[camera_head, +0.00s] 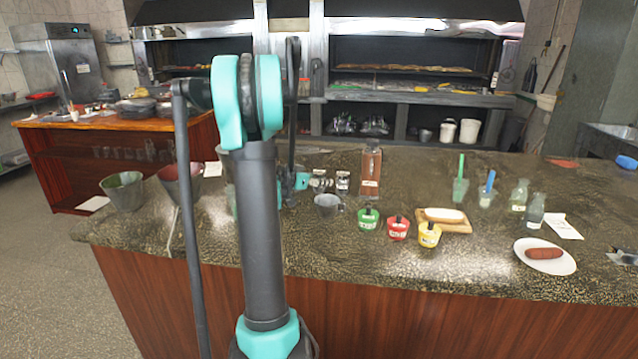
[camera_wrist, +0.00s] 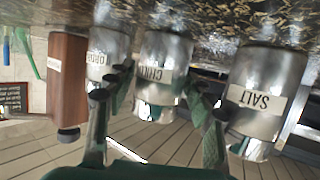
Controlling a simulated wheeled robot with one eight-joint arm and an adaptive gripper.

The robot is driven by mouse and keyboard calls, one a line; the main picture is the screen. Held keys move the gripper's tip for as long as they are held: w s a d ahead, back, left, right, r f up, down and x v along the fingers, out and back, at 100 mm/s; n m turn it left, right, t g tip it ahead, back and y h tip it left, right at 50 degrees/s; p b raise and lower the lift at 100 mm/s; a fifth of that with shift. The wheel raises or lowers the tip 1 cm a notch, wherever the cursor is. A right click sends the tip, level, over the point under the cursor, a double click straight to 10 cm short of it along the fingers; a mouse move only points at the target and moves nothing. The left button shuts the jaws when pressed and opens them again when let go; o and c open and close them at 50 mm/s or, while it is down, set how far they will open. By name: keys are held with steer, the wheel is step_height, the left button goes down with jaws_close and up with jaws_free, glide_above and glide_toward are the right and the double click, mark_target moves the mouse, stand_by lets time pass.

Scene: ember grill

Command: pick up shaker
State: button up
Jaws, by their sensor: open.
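Several metal shakers stand in a row on the counter. In the wrist view, which is upside down, a middle shaker (camera_wrist: 163,62) with a white label I cannot read surely lies between my gripper's fingers (camera_wrist: 159,85). A shaker labelled SALT (camera_wrist: 262,97) is to its right and another labelled shaker (camera_wrist: 104,60) to its left, partly behind a finger. My gripper is open; I cannot tell if the fingers touch the middle shaker. In the head view, two small shakers (camera_head: 342,182) show right of my gripper (camera_head: 303,181), and my arm hides some of the row.
A brown block-like container (camera_head: 370,172) stands right of the shakers. A metal cup (camera_head: 327,204) and green (camera_head: 368,220), red (camera_head: 398,228) and yellow (camera_head: 429,234) cups stand in front. A bread board (camera_head: 458,228) and sausage plate (camera_head: 522,258) are farther right.

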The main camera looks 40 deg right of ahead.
steer(key=c, duration=0.7)
steer(key=shift+r, duration=0.15)
steer(key=shift+c, duration=0.3)
